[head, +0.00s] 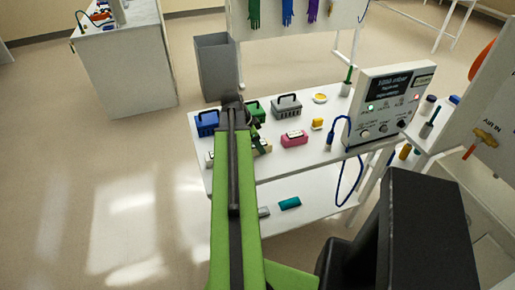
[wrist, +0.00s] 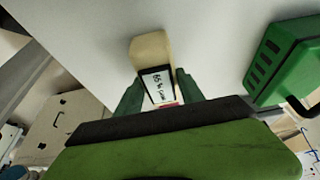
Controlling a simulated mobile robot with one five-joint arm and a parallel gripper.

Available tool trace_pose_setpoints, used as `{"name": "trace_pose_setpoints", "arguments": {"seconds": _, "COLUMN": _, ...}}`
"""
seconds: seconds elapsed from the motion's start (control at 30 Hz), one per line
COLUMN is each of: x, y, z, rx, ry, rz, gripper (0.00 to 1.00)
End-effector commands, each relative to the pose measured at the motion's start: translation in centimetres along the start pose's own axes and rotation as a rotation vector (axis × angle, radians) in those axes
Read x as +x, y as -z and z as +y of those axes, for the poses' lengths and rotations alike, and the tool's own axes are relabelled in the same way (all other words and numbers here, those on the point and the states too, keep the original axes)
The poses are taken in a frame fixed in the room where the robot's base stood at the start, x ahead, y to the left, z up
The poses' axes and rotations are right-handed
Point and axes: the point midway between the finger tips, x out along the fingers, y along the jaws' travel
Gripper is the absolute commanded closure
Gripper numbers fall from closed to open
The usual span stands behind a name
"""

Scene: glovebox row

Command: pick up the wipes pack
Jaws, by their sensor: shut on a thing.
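My gripper (wrist: 160,95) is shut on a cream block-shaped pack (wrist: 151,52), which I take to be the wipes pack. Green fingers stand on both sides of it. The pack has a white label with a black border and small print that I cannot read fully. A bit of red shows below the label. In the head view, my gripper (head: 259,148) is by the tabletop, partly hidden behind my green arm, with a cream piece of the pack (head: 264,144) showing. I cannot tell whether the pack touches the table.
On the white table (head: 322,145) stand a blue case (head: 207,123), a green case (head: 254,109), a grey case (head: 287,106), a pink labelled pack (head: 294,138) and a yellow item (head: 317,124). A display unit (head: 390,105) is at right. A grey bin (head: 217,66) stands behind.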

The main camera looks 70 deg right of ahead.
Motion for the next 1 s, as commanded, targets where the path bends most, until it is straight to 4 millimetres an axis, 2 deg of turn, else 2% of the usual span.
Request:
{"name": "trace_pose_setpoints", "arguments": {"seconds": 0.17, "x": -1.2, "y": 0.5, "z": 0.0, "rx": 0.000, "ry": 0.000, "rz": 0.000, "gripper": 1.00}}
{"name": "trace_pose_setpoints", "arguments": {"seconds": 0.4, "x": -4.8, "y": 2.0, "z": 0.0, "rx": 0.000, "ry": 0.000, "rz": 0.000, "gripper": 1.00}}
{"name": "trace_pose_setpoints", "arguments": {"seconds": 0.8, "x": -6.3, "y": 11.3, "z": 4.5, "rx": 0.004, "ry": -0.001, "rz": -0.001, "gripper": 1.00}}
{"name": "trace_pose_setpoints", "arguments": {"seconds": 1.0, "x": -6.4, "y": 13.4, "z": 5.5, "rx": 0.000, "ry": 0.000, "rz": 0.000, "gripper": 1.00}}
